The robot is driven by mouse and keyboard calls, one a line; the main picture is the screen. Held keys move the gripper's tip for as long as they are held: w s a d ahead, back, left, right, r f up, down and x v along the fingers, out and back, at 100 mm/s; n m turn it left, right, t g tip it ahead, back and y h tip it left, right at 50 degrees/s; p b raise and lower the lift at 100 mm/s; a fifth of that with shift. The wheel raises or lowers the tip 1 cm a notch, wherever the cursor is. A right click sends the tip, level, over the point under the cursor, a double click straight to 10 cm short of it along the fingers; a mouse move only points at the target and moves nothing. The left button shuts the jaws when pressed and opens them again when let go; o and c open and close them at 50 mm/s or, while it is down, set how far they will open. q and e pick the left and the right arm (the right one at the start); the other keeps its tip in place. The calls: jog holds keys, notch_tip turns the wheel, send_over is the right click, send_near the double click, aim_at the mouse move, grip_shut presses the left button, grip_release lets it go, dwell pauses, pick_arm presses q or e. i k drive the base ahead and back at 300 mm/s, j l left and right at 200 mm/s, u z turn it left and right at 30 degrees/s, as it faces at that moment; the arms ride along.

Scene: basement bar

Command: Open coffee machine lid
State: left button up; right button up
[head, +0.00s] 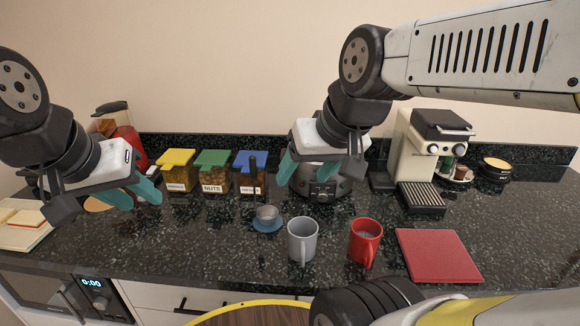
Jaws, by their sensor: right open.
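The coffee machine (400,140) is a cream espresso machine at the back right of the counter. Its dark lid (440,120) on top looks closed, lying flat above two round dials. My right gripper (305,180) is open, with teal fingers, left of the coffee machine and apart from it. It hangs in front of a grey pot-like appliance and hides part of it. My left gripper (134,195) is at the far left, its teal fingers apart with nothing seen between them, far from the machine.
The grey appliance (322,190) stands mid-counter. A grey mug (302,240), red mug (366,240), red board (438,256) and blue saucer (267,225) lie in front. Yellow-, green- and blue-lidded jars (212,178) stand behind. A small cup and a round tin (495,170) sit right of the machine.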

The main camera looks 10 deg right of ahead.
aim_at(433, 124)
jog(key=z, duration=1.6)
jog(key=k+l+u, duration=0.15)
jog(key=l, duration=0.25)
jog(key=k+l+u, duration=0.15)
jog(key=l, duration=0.25)
jog(key=k+l+u, duration=0.1)
jog(key=l, duration=0.25)
